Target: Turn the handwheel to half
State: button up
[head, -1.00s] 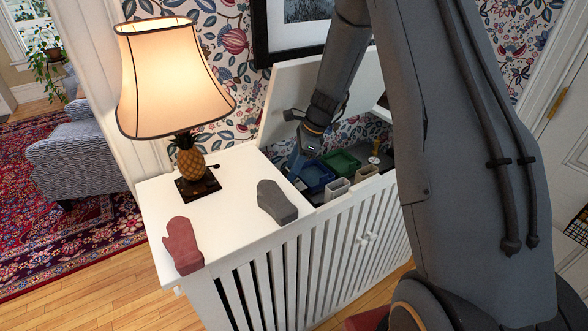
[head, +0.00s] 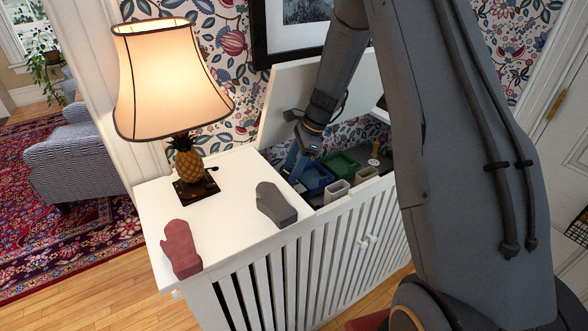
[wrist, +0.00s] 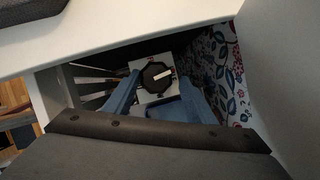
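The handwheel (wrist: 158,77) is a dark octagonal knob with a white mark on its face. In the wrist view it sits on a pale square plate deep inside the open white cabinet (head: 335,232). My gripper (wrist: 161,84) has two blue fingers, apart, one on each side of the wheel in that view. I cannot tell whether they touch it. In the head view my gripper (head: 298,160) reaches down into the left end of the cabinet's opening, under the raised lid (head: 290,98). The handwheel is hidden there.
A lit pineapple lamp (head: 187,160), a red mitten (head: 181,249) and a grey mitten (head: 275,204) stand on the cabinet top. Blue (head: 316,178) and green (head: 340,163) trays lie inside, right of my gripper. The wallpapered wall is close behind.

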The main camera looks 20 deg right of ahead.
jog(key=shift+a, duration=0.15)
jog(key=shift+s, duration=0.1)
dwell(0.3)
jog(key=shift+w+d+r+b, duration=0.2)
jog(key=shift+r+b, duration=0.2)
jog(key=shift+b, duration=0.1)
jog(key=s+d+b, duration=0.1)
jog(key=d+b, duration=0.3)
jog(key=d, duration=0.8)
jog(key=shift+s+r+b, duration=0.15)
jog(key=shift+s+b, duration=0.05)
jog(key=shift+b, duration=0.1)
jog(key=shift+r, duration=0.15)
